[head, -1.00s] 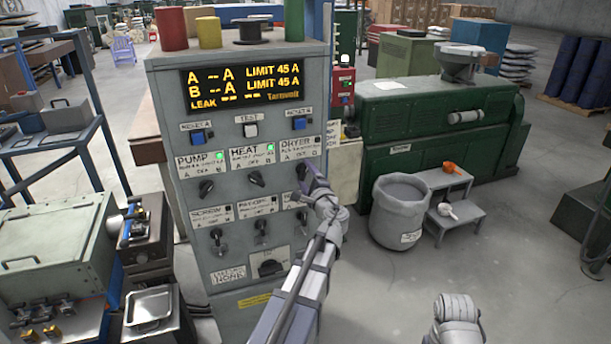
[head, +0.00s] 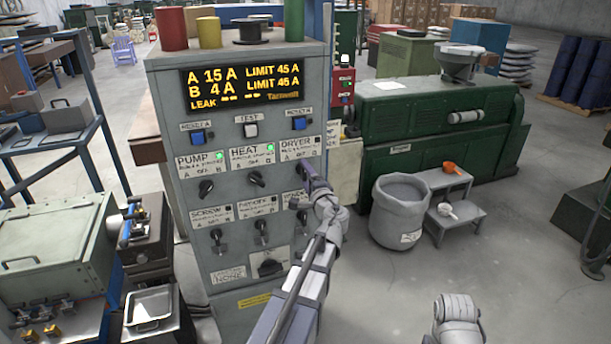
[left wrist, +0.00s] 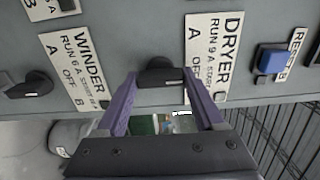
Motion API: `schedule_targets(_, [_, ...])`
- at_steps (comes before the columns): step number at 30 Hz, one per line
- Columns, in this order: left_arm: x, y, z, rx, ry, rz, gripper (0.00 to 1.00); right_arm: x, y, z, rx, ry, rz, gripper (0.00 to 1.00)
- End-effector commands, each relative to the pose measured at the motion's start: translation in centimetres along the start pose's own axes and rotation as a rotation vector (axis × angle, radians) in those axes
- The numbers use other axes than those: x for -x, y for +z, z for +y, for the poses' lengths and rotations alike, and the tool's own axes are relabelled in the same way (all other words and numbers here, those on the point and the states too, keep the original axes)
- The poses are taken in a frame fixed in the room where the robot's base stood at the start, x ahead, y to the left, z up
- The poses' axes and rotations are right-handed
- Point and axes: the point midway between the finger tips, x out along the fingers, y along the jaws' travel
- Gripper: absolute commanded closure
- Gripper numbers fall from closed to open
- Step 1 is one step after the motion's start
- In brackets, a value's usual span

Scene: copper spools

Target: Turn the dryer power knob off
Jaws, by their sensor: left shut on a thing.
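The dryer knob (left wrist: 160,72) is a black knob on the grey control panel (head: 228,225), beside the DRYER label (left wrist: 212,55). My left gripper (left wrist: 158,92) is shut on this knob, with one purple finger at each end of it. In the head view my left gripper (head: 309,176) covers most of the knob, so I cannot tell its setting. The dryer's lamp (left wrist: 220,97) looks unlit. The display (head: 245,82) reads A 15 A and B 4 A.
The pump knob (head: 206,189) and heat knob (head: 256,180) sit left of the dryer knob, with green lamps lit above. The winder knob (left wrist: 28,85) is close by. A grey bin (head: 400,215) and step stool (head: 455,212) stand right of the panel.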

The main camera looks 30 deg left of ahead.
Motion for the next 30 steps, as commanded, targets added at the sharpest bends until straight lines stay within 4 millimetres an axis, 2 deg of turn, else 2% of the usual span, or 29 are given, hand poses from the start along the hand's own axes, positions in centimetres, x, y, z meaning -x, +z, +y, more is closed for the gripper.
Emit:
schedule_targets(4, [0.1, 0.1, 0.1, 0.002, 0.002, 0.000, 0.86, 0.0, 0.0, 0.0, 0.000, 0.000, 0.000, 0.50])
schedule_targets(5, [0.1, 0.1, 0.1, 0.002, 0.002, 0.000, 0.27, 0.0, 0.0, 0.0, 0.000, 0.000, 0.000, 0.50])
schedule_targets(12, [0.1, 0.0, 0.1, 0.000, 0.001, 0.000, 0.00, 0.0, 0.0, 0.0, 0.000, 0.000, 0.000, 0.50])
schedule_targets(20, [0.3, 0.0, 0.0, -0.001, 0.001, 0.000, 0.00, 0.0, 0.0, 0.0, 0.000, 0.000, 0.000, 0.50])
schedule_targets(23, [1.3, 0.1, 0.0, -0.001, 0.001, 0.001, 0.00, 0.0, 0.0, 0.0, 0.000, 0.000, 0.000, 0.50])
schedule_targets(30, [5.4, 0.1, 0.1, -0.001, 0.001, 0.003, 0.00, 0.0, 0.0, 0.0, 0.000, 0.000, 0.000, 0.50])
